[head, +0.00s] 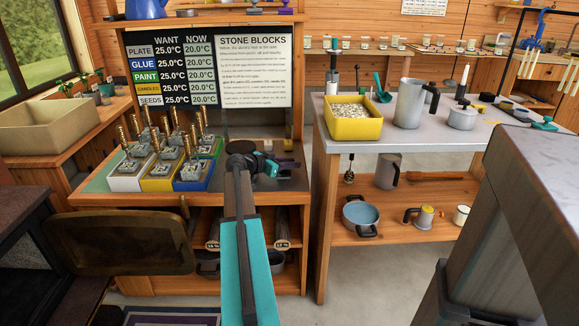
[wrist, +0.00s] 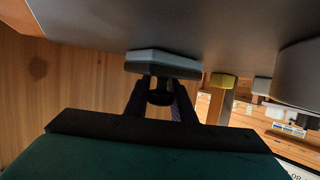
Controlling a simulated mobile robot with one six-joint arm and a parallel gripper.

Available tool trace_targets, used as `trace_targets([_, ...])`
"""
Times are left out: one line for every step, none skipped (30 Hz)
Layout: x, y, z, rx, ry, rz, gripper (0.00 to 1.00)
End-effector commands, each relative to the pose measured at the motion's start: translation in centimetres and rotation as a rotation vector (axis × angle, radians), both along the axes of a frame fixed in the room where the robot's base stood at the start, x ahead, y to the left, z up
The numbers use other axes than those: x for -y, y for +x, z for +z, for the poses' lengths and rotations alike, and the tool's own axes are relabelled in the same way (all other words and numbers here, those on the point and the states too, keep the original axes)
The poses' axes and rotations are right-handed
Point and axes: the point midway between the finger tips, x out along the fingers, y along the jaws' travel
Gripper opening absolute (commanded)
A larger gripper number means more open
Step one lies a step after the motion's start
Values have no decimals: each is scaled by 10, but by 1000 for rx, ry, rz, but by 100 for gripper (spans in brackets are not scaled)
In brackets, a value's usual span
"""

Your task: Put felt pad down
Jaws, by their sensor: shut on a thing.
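The felt pad (wrist: 163,65) is a flat grey slab with a dark knob, seen in the wrist view. My gripper (wrist: 160,92) is shut on its knob, with one dark finger on each side. The pad lies close to a large grey surface (wrist: 200,25); I cannot tell whether they touch. In the head view, my arm reaches over the right part of the stone-block bench and my gripper (head: 268,166) is low over its top. The pad is not clear there, as my arm hides much of that spot.
Stone blocks with upright handles (head: 160,165) stand on coloured trays left of my arm. A sign board (head: 254,70) rises behind. A small purple-topped thing (head: 288,146) is right of my gripper. A metal-topped table (head: 370,135) with a yellow bin (head: 354,128) stands further right.

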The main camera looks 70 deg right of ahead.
Motion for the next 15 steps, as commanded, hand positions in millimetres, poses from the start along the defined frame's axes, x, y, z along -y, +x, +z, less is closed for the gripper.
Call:
trace_targets([0,0,1,0,0,0,0])
trace_targets([0,0,1,0,0,0,0])
trace_targets([0,0,1,0,0,0,0])
trace_targets([0,0,1,-1,-1,0,0])
trace_targets([0,0,0,0,0,1,0])
trace_targets([0,0,0,0,0,1,0])
trace_targets([0,0,-1,0,0,1,0])
trace_targets([0,0,-2,0,0,1,0])
trace_targets([0,0,-2,0,0,1,0])
trace_targets([0,0,-3,0,0,1,0])
trace_targets([0,0,-2,0,0,1,27])
trace_targets([0,0,-2,0,0,1,34])
trace_targets([0,0,-2,0,0,1,39])
trace_targets([0,0,-2,0,0,1,41])
trace_targets([0,0,-2,0,0,1,41])
